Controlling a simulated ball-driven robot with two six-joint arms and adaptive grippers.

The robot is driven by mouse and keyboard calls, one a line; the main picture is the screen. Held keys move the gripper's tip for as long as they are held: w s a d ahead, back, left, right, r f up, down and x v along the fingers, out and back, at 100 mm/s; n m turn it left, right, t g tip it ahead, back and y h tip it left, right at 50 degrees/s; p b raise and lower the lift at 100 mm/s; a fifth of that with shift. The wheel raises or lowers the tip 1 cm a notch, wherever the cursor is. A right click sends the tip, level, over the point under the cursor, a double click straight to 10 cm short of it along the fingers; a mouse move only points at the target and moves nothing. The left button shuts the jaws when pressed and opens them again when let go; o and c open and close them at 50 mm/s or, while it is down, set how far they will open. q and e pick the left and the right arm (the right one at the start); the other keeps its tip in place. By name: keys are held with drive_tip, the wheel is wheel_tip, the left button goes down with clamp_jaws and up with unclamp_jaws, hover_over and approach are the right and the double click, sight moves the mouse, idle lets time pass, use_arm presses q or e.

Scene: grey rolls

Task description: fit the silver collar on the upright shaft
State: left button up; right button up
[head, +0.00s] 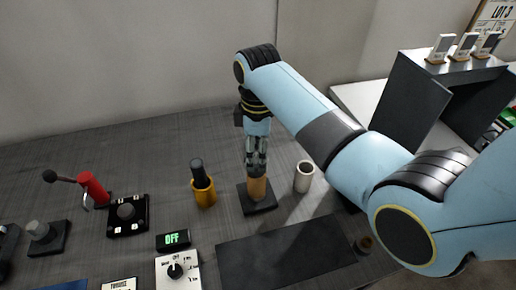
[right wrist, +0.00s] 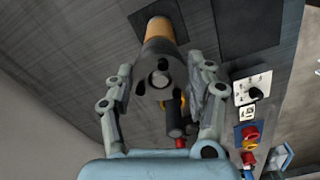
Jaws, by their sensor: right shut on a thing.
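The upright shaft (head: 257,188) is an orange-brown post on a square black base (head: 262,207), near the middle of the table. It also shows in the right wrist view (right wrist: 158,27). My right gripper (head: 256,163) points down directly over its top. In the right wrist view its fingers are on either side of a grey ring-like piece (right wrist: 164,54), which looks like the silver collar, and they are shut on it. The collar appears in line with the shaft. I cannot tell whether it is around the shaft's top or just above it. My left gripper is not in view.
A pale hollow cylinder (head: 304,177) stands close right of the shaft. A yellow cup with a black rod (head: 203,188) stands left. A dark mat (head: 285,254) lies in front.

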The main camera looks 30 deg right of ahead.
drive_tip(key=shift+f, duration=0.5)
drive_tip(key=o, duration=1.5)
wheel_tip(320, 180, up, 12)
drive_tip(key=shift+f, duration=0.1)
